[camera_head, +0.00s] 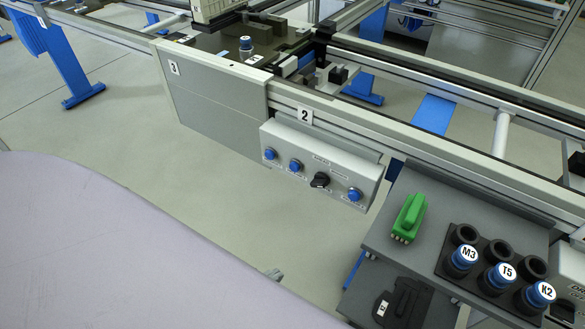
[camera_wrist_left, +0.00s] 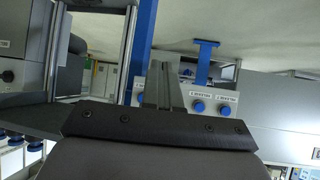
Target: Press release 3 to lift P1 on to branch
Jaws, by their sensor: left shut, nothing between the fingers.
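A grey control box (camera_head: 313,150) hangs on the line's rail under a plate marked 2. It carries a left blue button (camera_head: 270,153), a second blue button (camera_head: 295,166), a black rotary knob (camera_head: 320,180) and a right blue button (camera_head: 355,195). Their labels are too small to read, so I cannot tell which is release 3. No P1 marking is legible. In the left wrist view my left gripper (camera_wrist_left: 160,82) is shut and empty, with two blue buttons (camera_wrist_left: 198,107) (camera_wrist_left: 226,108) beyond and right of its fingers. A small grey tip, probably this gripper, shows in the head view (camera_head: 275,274).
A grey cabinet (camera_head: 215,105) marked 3 adjoins the box, with a blue-topped peg (camera_head: 246,44) above. A grey shelf (camera_head: 400,255) at right holds a green part (camera_head: 409,218) and a black rack of M3, T5 and K2 cylinders (camera_head: 463,257). Open floor lies before the box.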

